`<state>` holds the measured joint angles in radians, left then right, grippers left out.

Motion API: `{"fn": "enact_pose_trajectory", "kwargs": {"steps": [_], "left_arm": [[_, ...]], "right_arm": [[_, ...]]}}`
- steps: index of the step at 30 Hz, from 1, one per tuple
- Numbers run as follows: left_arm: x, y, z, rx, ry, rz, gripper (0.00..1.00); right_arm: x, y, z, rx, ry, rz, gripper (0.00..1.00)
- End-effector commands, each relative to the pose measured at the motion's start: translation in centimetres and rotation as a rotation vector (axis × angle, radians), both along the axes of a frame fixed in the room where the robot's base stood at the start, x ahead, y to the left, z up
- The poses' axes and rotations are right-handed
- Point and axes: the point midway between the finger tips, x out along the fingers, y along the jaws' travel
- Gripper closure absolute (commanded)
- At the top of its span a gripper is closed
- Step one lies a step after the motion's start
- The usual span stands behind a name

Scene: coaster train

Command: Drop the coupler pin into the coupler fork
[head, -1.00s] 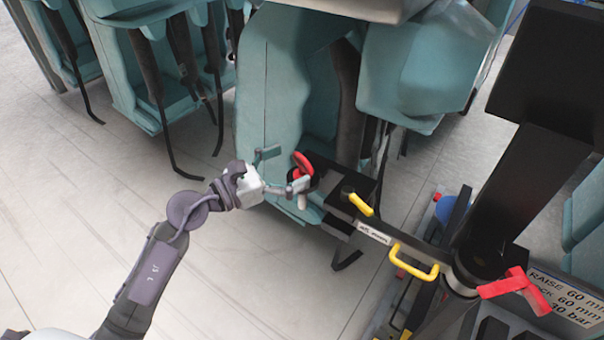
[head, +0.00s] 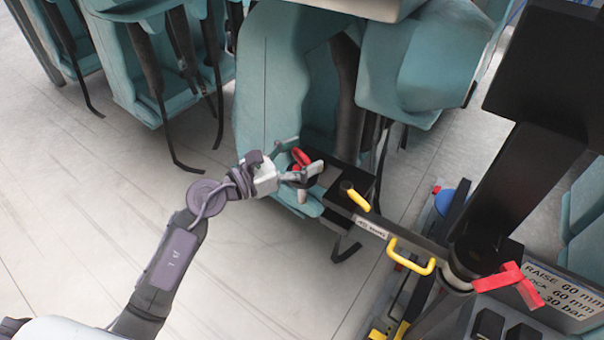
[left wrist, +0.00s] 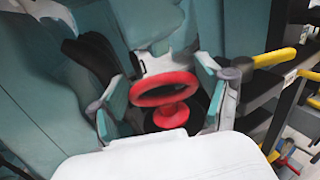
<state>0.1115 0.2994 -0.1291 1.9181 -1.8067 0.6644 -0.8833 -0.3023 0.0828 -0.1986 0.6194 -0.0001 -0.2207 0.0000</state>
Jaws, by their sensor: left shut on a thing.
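The coupler pin has a red ring handle (head: 301,157) and a red collar below it (left wrist: 173,115). My left gripper (head: 299,160) reaches in from the left with its fingers on either side of the pin, and is shut on it. In the left wrist view the fingers flank the red ring. A short pale end shows below the pin in the head view. A dark rounded part lies behind and around the pin; I cannot tell whether it is the coupler fork or a holder. My right gripper is out of view.
A black bar with a yellow lever (head: 356,198) and a yellow handle (head: 412,258) runs to the lower right. A teal train car (head: 275,90) stands close behind the gripper. A red lever (head: 510,285) is at the right. The floor at left is clear.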

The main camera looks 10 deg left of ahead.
Motion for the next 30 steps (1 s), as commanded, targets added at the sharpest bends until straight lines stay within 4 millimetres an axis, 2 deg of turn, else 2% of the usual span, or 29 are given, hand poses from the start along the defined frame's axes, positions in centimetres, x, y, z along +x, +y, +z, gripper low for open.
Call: {"fn": "enact_pose_trajectory", "kwargs": {"steps": [9, 14, 20, 30], "left_arm": [[0.0, 0.0, 0.2, -0.001, -0.002, 0.000, 0.93], [0.0, 0.0, 1.3, 0.001, -0.005, -0.001, 0.93], [0.0, 0.0, 4.3, 0.001, -0.009, -0.001, 0.93], [0.0, 0.0, 11.1, 0.001, -0.011, 0.001, 0.93]], "right_arm": [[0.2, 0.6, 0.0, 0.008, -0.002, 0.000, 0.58], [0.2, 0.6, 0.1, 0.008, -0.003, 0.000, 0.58], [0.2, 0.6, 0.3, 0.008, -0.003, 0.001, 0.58], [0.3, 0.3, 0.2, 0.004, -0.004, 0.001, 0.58]]}}
